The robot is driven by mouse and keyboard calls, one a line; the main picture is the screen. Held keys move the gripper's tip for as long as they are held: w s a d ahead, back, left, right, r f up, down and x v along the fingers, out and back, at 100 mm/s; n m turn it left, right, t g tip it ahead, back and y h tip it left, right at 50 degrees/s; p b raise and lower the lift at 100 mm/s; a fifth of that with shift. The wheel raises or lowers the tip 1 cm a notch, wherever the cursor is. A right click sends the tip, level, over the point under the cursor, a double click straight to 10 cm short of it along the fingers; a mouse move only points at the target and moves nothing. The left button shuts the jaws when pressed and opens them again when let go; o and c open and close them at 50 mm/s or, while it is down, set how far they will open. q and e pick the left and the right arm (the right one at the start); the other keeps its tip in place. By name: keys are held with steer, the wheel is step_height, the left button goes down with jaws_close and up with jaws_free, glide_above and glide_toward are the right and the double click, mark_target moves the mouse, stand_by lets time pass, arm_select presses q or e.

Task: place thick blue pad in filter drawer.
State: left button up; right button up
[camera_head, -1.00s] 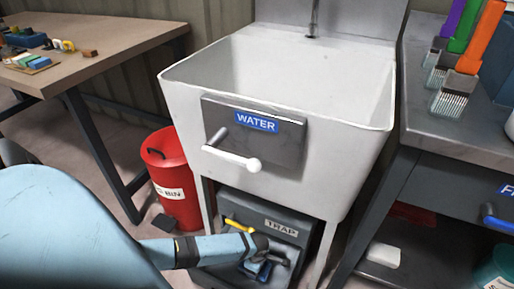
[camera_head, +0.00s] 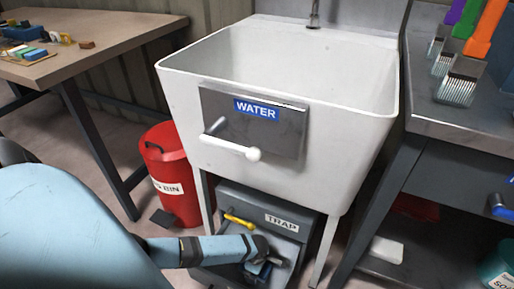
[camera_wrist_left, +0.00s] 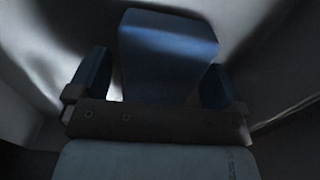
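A thick blue pad (camera_wrist_left: 165,50) stands between the fingers of my left gripper in the left wrist view. A bright gap shows between it and the left finger; it overlaps or nearly meets the right finger. In the head view my left gripper (camera_head: 264,269) is low at the front of the grey box marked TRAP (camera_head: 250,204), and the arm hides part of that front. Blue parts show at the gripper, too small to tell pad from fingers. A dark drawer front with a blue handle (camera_head: 500,206) is cut off at the right edge. My right gripper is out of view.
A white sink (camera_head: 340,150) with a WATER panel (camera_head: 285,140) and white lever stands above the trap. A red bin (camera_head: 177,190) is left of it. A wooden table (camera_head: 110,50) is at left; a grey bench (camera_head: 460,125) with brushes (camera_head: 460,82) is at right.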

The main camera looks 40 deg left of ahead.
arm_select(q)
step_height(320, 180, up, 3)
steer(key=shift+p, duration=0.95)
step_height(320, 180, up, 4)
steer(key=shift+p, duration=1.2)
steer(key=shift+r+p, duration=1.25)
steer(key=shift+r, duration=1.45)
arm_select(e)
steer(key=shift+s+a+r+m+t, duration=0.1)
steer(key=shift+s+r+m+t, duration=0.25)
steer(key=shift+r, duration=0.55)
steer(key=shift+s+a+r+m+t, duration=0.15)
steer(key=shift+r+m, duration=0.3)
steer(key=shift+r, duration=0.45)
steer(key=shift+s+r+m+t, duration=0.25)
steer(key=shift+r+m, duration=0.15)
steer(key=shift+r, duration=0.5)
